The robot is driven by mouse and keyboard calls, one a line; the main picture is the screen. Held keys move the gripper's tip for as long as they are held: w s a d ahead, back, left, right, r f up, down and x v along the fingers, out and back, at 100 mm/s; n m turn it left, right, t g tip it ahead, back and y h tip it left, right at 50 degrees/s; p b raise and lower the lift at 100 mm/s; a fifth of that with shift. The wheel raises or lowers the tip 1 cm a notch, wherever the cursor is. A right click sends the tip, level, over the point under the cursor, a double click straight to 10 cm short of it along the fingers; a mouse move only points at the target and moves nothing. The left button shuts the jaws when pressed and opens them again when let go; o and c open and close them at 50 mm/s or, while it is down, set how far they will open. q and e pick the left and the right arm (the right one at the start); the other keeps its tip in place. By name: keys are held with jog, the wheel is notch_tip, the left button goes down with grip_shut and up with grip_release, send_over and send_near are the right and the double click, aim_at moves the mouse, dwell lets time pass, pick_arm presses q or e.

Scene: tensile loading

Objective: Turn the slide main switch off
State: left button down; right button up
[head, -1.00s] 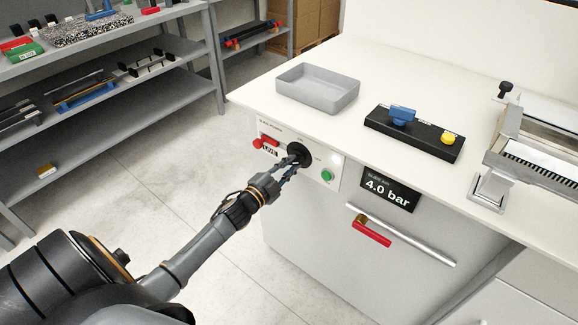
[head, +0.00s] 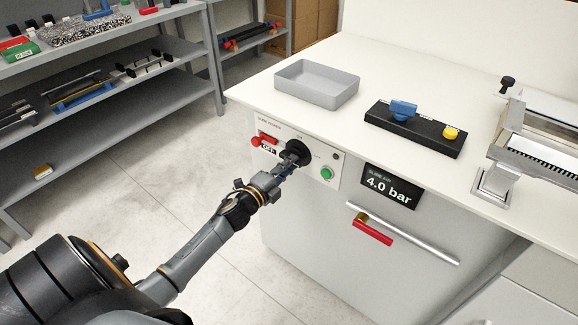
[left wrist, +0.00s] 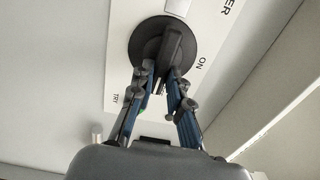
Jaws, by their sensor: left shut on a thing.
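The slide main switch (head: 298,149) is a black round rotary knob on the white front panel (head: 313,182) of the bench. In the left wrist view the knob (left wrist: 150,40) shows a raised bar handle (left wrist: 172,48), with "ON" printed to its right and "TRY" at lower left. My left gripper (head: 290,160) is shut on the handle; its blue-sided fingers also show in the left wrist view (left wrist: 158,76), one at each side of the bar's near end. The display (head: 269,148) beside the knob reads "OFF". My right gripper is not in view.
The panel also has a red part (head: 256,141), a dark lamp (head: 335,157) and a green button (head: 327,173). A "4.0 bar" display (head: 388,186) and a red-handled valve (head: 373,233) are to the right. A grey tray (head: 317,86) sits on the bench top.

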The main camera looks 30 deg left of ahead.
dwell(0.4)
pick_arm(q)
jog(key=c, duration=1.3)
grip_release()
jog(key=s, duration=0.8)
jog(key=s+a, duration=0.1)
jog(key=s, duration=0.3)
jog(key=shift+f, duration=0.1)
